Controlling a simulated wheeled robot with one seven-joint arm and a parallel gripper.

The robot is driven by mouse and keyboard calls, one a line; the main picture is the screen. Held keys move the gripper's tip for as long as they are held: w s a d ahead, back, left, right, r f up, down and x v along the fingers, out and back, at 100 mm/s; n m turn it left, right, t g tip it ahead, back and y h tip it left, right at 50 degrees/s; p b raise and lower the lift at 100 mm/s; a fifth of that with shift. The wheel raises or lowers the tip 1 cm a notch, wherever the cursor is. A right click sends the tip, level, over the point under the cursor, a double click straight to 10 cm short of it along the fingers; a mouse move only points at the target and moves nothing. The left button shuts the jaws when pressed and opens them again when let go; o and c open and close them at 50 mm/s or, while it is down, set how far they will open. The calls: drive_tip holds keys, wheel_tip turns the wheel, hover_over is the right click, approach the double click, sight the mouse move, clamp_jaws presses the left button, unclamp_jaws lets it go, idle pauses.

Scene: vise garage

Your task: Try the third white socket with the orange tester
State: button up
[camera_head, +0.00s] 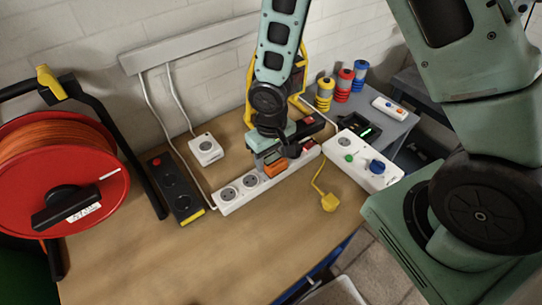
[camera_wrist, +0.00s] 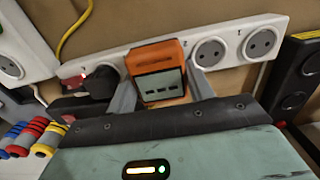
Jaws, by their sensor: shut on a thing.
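My gripper (camera_head: 267,164) is shut on the orange tester (camera_head: 275,167). The long white socket strip (camera_head: 226,204) lies on the bench. In the wrist view two free round sockets (camera_wrist: 262,42) (camera_wrist: 210,53) show right of the tester. The tester covers the third place along the strip, so that socket is hidden. I cannot tell whether its pins are in. A black plug (camera_wrist: 101,82) fills the place to its left.
A black socket block (camera_head: 174,188) and a white single socket (camera_head: 206,149) lie left of the strip. A white box with a blue socket (camera_head: 376,168) and a yellow plug (camera_head: 328,202) lie right. A red cable reel (camera_head: 50,165) stands far left. The front bench is clear.

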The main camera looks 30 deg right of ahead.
drive_tip(key=shift+f+b, duration=0.35)
drive_tip(key=shift+f, duration=0.15)
drive_tip(key=o, duration=1.4)
drive_tip(key=shift+c, duration=0.2)
drive_tip(key=shift+r, duration=0.1)
wheel_tip(320, 180, up, 17)
drive_tip(key=shift+r, duration=0.15)
drive_tip(key=s+a+r+n, duration=0.1)
drive_tip(key=s+a+n, duration=0.1)
drive_tip(key=s, duration=0.6)
drive_tip(key=s+a+r+n, duration=0.2)
drive_tip(key=s+a+n, duration=0.1)
drive_tip(key=s, duration=0.6)
drive_tip(key=shift+a+n+y+b, duration=0.3)
drive_tip(key=shift+a+b, duration=0.05)
drive_tip(key=shift+a, duration=0.3)
